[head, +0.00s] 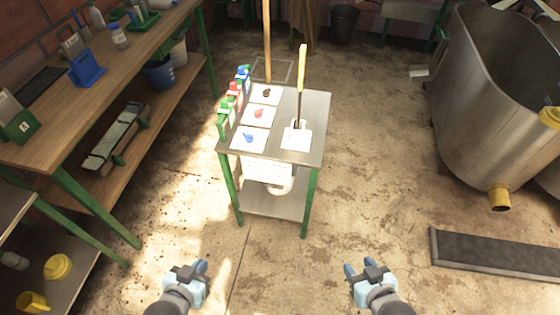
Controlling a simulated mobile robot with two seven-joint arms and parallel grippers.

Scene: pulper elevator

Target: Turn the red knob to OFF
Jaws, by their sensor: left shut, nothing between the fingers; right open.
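The red knob (258,113) sits on a white plate, the middle one of three in a column on the small metal-topped table (312,100). The plate's markings are too small to read, so I cannot tell the knob's setting. My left gripper (201,266) is shut and empty, low in the picture, nearer to me than the table and apart from it. My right gripper (361,268) is open and empty, low and to the right of the table. Neither gripper touches the knob.
A black knob (267,93) and a blue knob (249,137) sit on plates behind and in front of the red one. A tall wooden-handled lever (301,85) rises on the right. Green, red and blue items (234,98) line the left edge. A metal tank (480,90) stands right.

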